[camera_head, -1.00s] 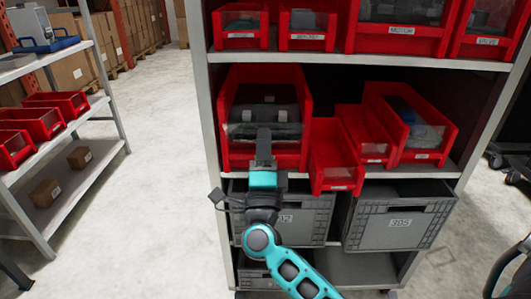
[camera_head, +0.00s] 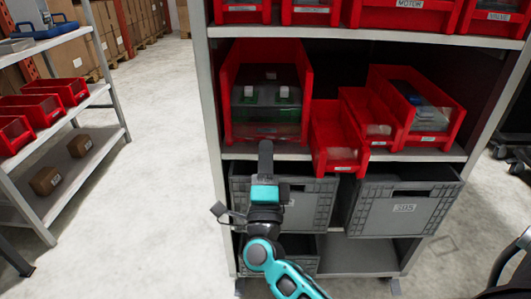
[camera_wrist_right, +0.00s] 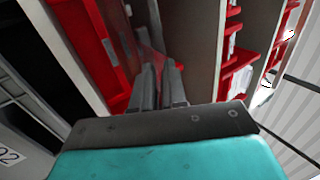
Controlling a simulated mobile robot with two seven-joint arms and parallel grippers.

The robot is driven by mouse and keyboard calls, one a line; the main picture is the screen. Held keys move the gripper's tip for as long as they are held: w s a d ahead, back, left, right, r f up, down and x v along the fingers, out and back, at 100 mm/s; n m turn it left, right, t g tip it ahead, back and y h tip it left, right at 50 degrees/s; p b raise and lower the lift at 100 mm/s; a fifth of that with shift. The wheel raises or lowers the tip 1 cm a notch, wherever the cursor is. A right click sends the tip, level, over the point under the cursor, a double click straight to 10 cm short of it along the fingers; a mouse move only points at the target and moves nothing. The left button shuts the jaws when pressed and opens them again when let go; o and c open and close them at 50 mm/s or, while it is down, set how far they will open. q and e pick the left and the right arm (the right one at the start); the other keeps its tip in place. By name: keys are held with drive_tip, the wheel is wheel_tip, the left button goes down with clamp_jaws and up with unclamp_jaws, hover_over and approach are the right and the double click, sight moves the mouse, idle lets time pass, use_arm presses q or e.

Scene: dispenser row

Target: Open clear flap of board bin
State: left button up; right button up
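The large red bin (camera_head: 228,95) on the middle shelf holds dark green parts with white pieces on top, which look like boards; no label on it is readable. Its clear flap (camera_head: 265,122) shows as a dark see-through sheet across the front and looks down. My right gripper (camera_head: 265,146) is upright just in front of the bin's lower front edge. In the right wrist view its fingers (camera_wrist_right: 160,82) are together, with red bin walls around and a pinkish see-through surface beyond. I cannot tell whether they touch the flap. My left gripper is not in view.
A smaller red bin (camera_head: 338,150) sticks out close to the right of my gripper. Another red bin (camera_head: 445,122) stands further right. Grey crates (camera_head: 325,205) (camera_head: 405,208) are on the shelf below. A side rack (camera_head: 85,118) stands left, with open floor between.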

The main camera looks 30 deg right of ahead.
drive_tip(key=o, duration=0.4)
drive_tip(key=shift+r, duration=0.15)
drive_tip(key=shift+o, duration=0.2)
wheel_tip(320, 180, down, 14)
drive_tip(key=s+a+b, duration=0.1)
drive_tip(key=s+b, duration=0.1)
drive_tip(key=b, duration=0.1)
drive_tip(key=shift+s+a+f, duration=0.25)
drive_tip(key=shift+s+a, duration=0.1)
idle(0.8)
idle(0.6)
